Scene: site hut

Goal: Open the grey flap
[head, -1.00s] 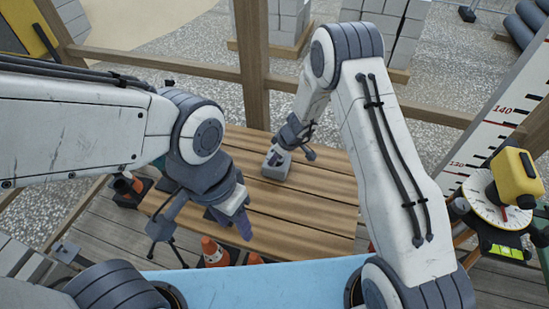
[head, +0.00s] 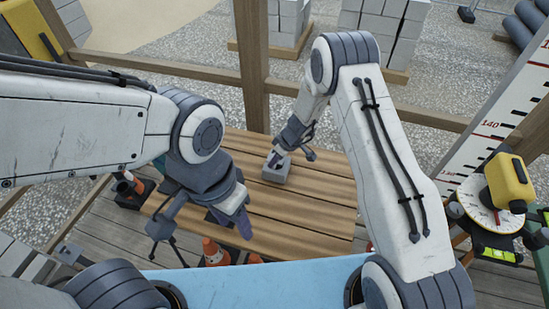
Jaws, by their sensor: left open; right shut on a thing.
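A small grey box-like thing (head: 276,172) sits on the wooden table, towards its far side. I take its grey top part as the flap, but it is too small to tell flap from box. My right gripper (head: 275,158) reaches down to it from above, its purplish fingers shut at its top edge. The grip itself is partly hidden by the wrist. My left gripper (head: 243,222) is open and empty over the table's near left part, apart from the grey thing.
The slatted wooden table (head: 310,210) is mostly bare. Orange cones (head: 214,252) stand below its near edge. A yellow instrument with a dial (head: 508,183) and a marked white board (head: 490,130) stand at right. Wooden posts and a rail (head: 430,112) run behind the table.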

